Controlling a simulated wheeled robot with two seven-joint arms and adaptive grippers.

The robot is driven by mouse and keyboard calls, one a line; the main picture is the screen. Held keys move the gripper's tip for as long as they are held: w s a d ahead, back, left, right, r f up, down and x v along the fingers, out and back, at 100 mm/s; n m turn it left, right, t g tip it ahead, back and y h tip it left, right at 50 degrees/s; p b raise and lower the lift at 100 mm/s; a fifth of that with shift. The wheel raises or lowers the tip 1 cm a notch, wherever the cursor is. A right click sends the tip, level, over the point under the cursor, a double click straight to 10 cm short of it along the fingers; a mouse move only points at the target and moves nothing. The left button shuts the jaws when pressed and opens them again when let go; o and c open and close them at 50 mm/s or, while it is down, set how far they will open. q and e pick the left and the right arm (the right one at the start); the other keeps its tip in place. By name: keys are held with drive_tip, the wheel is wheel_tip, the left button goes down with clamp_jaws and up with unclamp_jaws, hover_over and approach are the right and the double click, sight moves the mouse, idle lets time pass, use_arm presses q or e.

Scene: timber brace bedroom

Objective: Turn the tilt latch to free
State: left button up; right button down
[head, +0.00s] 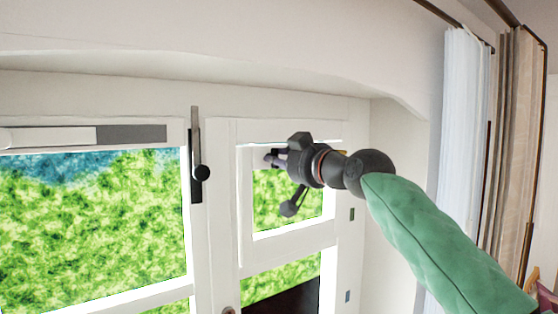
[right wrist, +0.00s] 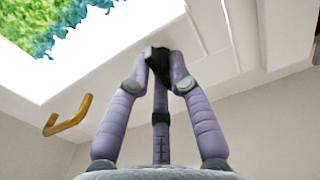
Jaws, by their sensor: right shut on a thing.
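My right gripper (head: 271,158) reaches in from the right to the upper part of the small right-hand window (head: 245,180). In the right wrist view, its purple-grey fingers (right wrist: 158,65) are closed together on a small black part (right wrist: 157,60). This part may be the tilt latch. The fingers cover most of it, so I cannot tell which way it is turned. In the head view I cannot make it out behind the gripper. My left gripper is not in view.
A brass-coloured handle (right wrist: 68,115) shows left of the fingers in the right wrist view. Curtains (head: 467,130) hang at the right.

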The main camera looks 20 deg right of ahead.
drive_tip(key=shift+w+f, duration=0.15)
drive_tip(key=shift+f, duration=0.05)
drive_tip(key=c, duration=1.4)
unclamp_jaws()
drive_tip(key=shift+o, duration=0.8)
drive_tip(key=shift+r, duration=0.1)
drive_tip(key=v, duration=1.2)
drive_tip(key=shift+d, duration=0.1)
